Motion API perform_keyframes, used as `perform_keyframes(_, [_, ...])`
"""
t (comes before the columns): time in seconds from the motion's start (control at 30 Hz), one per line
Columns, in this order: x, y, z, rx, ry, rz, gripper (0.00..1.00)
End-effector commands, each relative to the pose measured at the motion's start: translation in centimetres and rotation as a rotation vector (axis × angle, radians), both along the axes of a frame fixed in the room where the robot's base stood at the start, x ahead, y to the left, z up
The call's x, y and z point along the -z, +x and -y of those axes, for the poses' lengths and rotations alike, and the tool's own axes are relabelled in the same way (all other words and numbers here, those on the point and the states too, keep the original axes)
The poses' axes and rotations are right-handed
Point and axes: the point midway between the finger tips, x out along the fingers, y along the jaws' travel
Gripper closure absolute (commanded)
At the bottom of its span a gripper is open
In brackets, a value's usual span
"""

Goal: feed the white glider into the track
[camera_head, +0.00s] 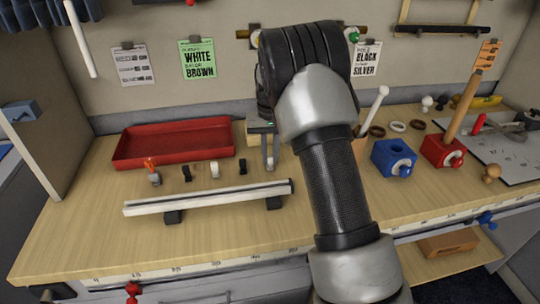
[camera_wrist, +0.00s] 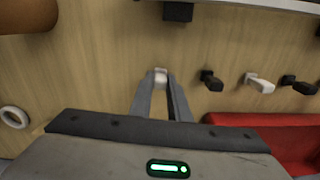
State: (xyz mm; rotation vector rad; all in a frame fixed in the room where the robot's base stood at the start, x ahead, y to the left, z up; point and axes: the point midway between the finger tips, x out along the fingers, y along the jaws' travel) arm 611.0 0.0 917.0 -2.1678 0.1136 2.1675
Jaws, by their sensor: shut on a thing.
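The track (camera_head: 205,197) is a long white rail on dark supports, lying along the front of the table; its edge shows at the top of the wrist view (camera_wrist: 270,5). My gripper (camera_wrist: 160,84) is shut on a small white glider (camera_wrist: 160,74), which shows between the fingertips. In the head view my gripper (camera_head: 268,160) points down behind the track's right end, apart from it; the held glider is hard to make out there. Another white glider (camera_head: 215,169) stands between two black gliders (camera_head: 187,173) (camera_head: 243,166), left of my gripper.
A red tray (camera_head: 175,144) lies behind the gliders. A grey piece with an orange top (camera_head: 153,174) stands left of them. Blue (camera_head: 393,158) and red (camera_head: 442,150) blocks stand to the right, beyond my arm. The table in front of the track is clear.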

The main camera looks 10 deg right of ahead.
Motion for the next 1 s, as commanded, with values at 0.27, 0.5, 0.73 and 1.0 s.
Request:
perform_keyframes(0.27, [-0.1,0.0,0.0,0.0,0.0,0.0,1.0])
perform_keyframes(0.5, [-1.6,0.0,0.0,0.0,0.0,0.0,1.0])
perform_keyframes(0.73, [-3.5,0.0,0.0,0.0,0.0,0.0,1.0])
perform_keyframes(1.0, [-5.7,0.0,0.0,-0.001,0.0,0.001,1.0])
